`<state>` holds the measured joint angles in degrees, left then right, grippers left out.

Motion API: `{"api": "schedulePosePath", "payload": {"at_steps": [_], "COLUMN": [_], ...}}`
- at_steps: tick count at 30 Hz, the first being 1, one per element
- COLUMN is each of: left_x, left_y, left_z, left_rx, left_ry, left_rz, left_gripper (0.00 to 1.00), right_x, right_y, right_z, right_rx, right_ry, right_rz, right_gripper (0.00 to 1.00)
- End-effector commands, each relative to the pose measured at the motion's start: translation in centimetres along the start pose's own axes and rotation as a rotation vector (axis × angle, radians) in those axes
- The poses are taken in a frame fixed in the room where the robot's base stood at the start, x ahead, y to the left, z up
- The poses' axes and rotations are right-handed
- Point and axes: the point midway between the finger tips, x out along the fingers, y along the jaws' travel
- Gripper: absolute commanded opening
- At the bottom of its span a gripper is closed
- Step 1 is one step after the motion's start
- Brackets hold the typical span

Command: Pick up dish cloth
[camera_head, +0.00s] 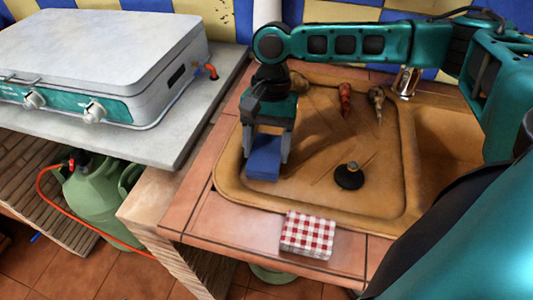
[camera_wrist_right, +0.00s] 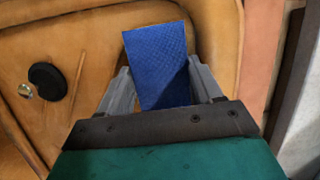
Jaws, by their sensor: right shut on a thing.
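The dish cloth, a flat blue textured rectangle, shows in the head view (camera_head: 263,163) over the left side of the sink basin. It also fills the middle of the right wrist view (camera_wrist_right: 158,66). My right gripper (camera_head: 267,155) points down from above with one finger on each side of the cloth, and it is shut on it. In the wrist view the gripper (camera_wrist_right: 158,90) has its grey fingers at the cloth's left and right edges. I cannot tell whether the cloth touches the sink. My left gripper is not in view.
The tan sink (camera_head: 320,201) holds a black drain plug (camera_head: 348,176), with a red item (camera_head: 346,98) near its back. A red checked cloth (camera_head: 307,234) lies on the tiled front edge. A white stove (camera_head: 100,60) stands left; a green gas bottle (camera_head: 95,200) is below.

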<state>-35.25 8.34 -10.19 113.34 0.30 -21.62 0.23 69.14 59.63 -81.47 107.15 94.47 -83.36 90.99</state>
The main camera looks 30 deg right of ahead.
Motion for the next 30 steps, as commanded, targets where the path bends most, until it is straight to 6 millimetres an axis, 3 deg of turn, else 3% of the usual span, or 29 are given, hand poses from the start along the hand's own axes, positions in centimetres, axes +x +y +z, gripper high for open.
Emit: {"api": "schedulePosePath", "payload": {"at_steps": [11,17,21,30], "left_x": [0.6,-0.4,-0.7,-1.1], "left_y": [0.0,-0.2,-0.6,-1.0], "left_z": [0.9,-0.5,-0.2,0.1], "left_rx": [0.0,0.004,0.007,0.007], "left_ry": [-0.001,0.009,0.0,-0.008], "left_rz": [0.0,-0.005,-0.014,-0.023], "left_gripper": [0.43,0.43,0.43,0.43], "right_x": [0.1,-4.7,-7.3,-9.7], "right_y": [0.0,0.0,0.0,0.0], "right_z": [-0.1,1.4,2.2,3.0], "right_rx": [-0.001,-0.001,0.0,0.0], "right_ry": [0.003,0.002,0.002,0.001], "right_rz": [-0.001,-0.002,-0.002,0.001], "right_gripper": [0.36,0.36,0.36,0.36]}}
